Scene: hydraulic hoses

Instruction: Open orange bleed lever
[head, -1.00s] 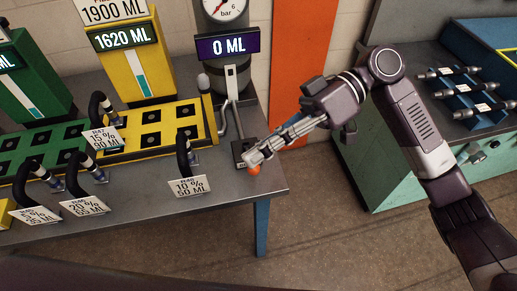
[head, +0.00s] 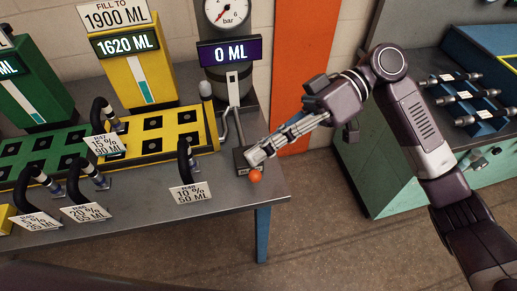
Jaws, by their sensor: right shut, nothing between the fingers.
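The orange round knob of the bleed lever (head: 255,176) shows near the right front corner of the grey table, just below my right fingertips. The rest of the lever is hidden behind the gripper. My right gripper (head: 255,157) is shut and empty, reaching in from the right. Its fingertips are at or just above the knob; I cannot tell whether they touch it. The dark base block (head: 241,160) shows beside the fingertips. Behind it stands the gauge unit with a display (head: 229,52) reading 0 ML. My left gripper is not in view.
A yellow tank (head: 139,65) reads 1620 ML, with a green tank (head: 32,80) to its left. Several short black hoses with tags, one reading 10% 50 ML (head: 190,193), stand on the table (head: 240,198). A blue rack of hoses (head: 478,112) is at the right.

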